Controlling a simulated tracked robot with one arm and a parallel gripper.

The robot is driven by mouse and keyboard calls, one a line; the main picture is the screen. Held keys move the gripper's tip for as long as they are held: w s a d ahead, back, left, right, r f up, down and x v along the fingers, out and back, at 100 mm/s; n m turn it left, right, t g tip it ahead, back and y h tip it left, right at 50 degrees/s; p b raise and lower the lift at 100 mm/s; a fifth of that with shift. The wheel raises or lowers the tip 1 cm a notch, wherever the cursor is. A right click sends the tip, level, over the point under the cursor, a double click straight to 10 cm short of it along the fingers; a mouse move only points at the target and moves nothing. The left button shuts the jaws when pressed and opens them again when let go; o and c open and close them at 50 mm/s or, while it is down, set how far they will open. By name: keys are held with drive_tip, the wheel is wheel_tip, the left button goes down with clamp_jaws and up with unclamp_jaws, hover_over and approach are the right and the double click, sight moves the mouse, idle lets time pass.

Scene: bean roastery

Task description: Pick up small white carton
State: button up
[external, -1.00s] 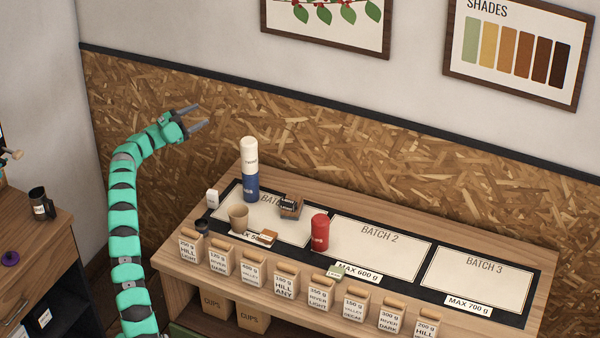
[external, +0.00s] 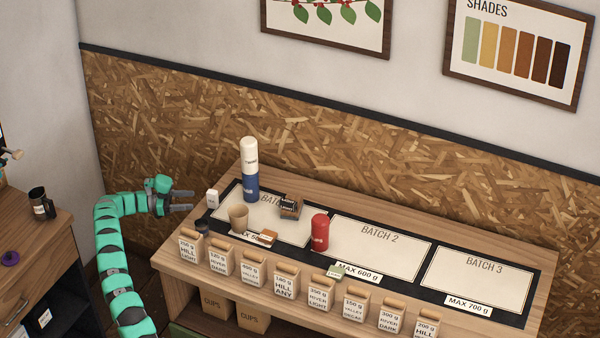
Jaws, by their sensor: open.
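The small white carton (external: 212,199) stands upright at the left end of the wooden counter, just left of the black mat. It has a small dark mark on its front. My gripper (external: 192,201) is open and empty, just left of the carton in the picture. Its fingers point right, towards the carton, at about its height in the picture. I cannot tell whether the fingertips touch it; a small gap seems to show.
A white-and-blue tall bottle (external: 250,170), a tan cup (external: 239,218) and a dark box (external: 290,207) stand right of the carton. A red canister (external: 320,232) stands farther right. Several labelled bags line the front edge. The Batch 2 (external: 380,248) and Batch 3 (external: 477,280) panels are largely clear.

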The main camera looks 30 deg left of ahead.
sight(213, 198)
drive_tip(key=b+x, duration=0.1)
drive_tip(key=x, duration=0.8)
drive_tip(key=shift+w+d+r+b, duration=0.1)
drive_tip(key=shift+w+d+b, duration=0.1)
drive_tip(key=shift+w+b, duration=0.15)
drive_tip(key=c, duration=1.2)
